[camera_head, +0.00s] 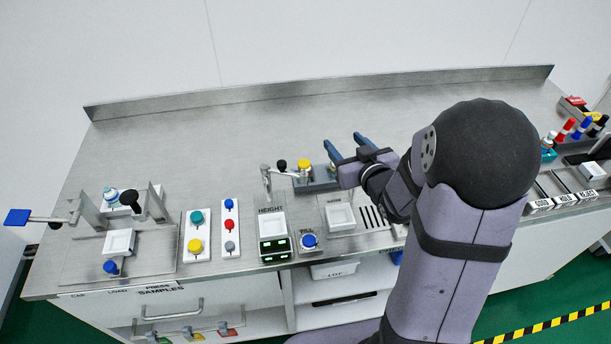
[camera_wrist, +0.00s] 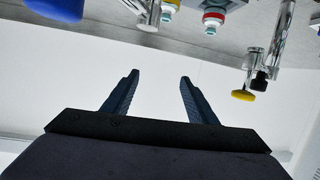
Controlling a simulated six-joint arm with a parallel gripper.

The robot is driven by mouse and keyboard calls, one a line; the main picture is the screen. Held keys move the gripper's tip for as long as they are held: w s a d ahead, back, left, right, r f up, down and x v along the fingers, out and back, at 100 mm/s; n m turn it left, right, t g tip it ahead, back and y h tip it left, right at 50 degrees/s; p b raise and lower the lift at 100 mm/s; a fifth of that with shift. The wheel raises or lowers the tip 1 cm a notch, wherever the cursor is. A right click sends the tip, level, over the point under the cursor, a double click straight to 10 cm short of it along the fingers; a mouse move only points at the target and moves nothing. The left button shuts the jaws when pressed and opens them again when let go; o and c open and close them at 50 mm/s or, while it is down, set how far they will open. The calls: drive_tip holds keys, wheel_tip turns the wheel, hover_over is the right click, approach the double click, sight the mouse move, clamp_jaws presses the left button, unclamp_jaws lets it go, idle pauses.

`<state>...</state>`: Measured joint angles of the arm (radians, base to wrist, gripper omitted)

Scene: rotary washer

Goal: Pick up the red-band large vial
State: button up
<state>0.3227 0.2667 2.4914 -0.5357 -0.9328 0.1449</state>
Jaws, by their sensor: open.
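My gripper (camera_head: 347,141) is open and empty above the steel bench, its two blue fingers pointing to the back left. In the wrist view the fingers (camera_wrist: 160,78) are apart with nothing between them. I cannot pick out the red-band large vial with certainty.
A yellow-knobbed fixture (camera_head: 304,165) stands just left of my gripper. A height station (camera_head: 272,225), button panels (camera_head: 197,235) and a lever press (camera_head: 128,205) fill the left front. Coloured-top items (camera_head: 572,128) stand far right. The back of the bench (camera_head: 230,120) is clear.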

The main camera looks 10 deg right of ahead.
drive_tip(key=a+r+n+t+y, duration=0.1)
drive_tip(key=a+t+y, duration=0.1)
drive_tip(key=n+g+y+b, duration=0.2)
drive_tip(key=g+b, duration=0.1)
drive_tip(key=g, duration=0.1)
approach(309, 172)
drive_tip(key=x, duration=0.2)
drive_tip(key=shift+w+f, duration=0.2)
drive_tip(key=shift+w, duration=0.1)
drive_tip(key=shift+m+h, duration=0.3)
drive_tip(key=shift+h, duration=0.1)
drive_tip(key=shift+a+p+x, duration=0.15)
drive_tip(key=shift+p+x, duration=0.45)
drive_tip(key=shift+x, duration=1.25)
drive_tip(key=shift+a+p+x, duration=0.15)
drive_tip(key=shift+p+x, duration=0.45)
drive_tip(key=shift+x, duration=1.2)
drive_tip(key=shift+s, duration=0.1)
drive_tip(key=shift+r, duration=0.1)
drive_tip(key=c, duration=1.2)
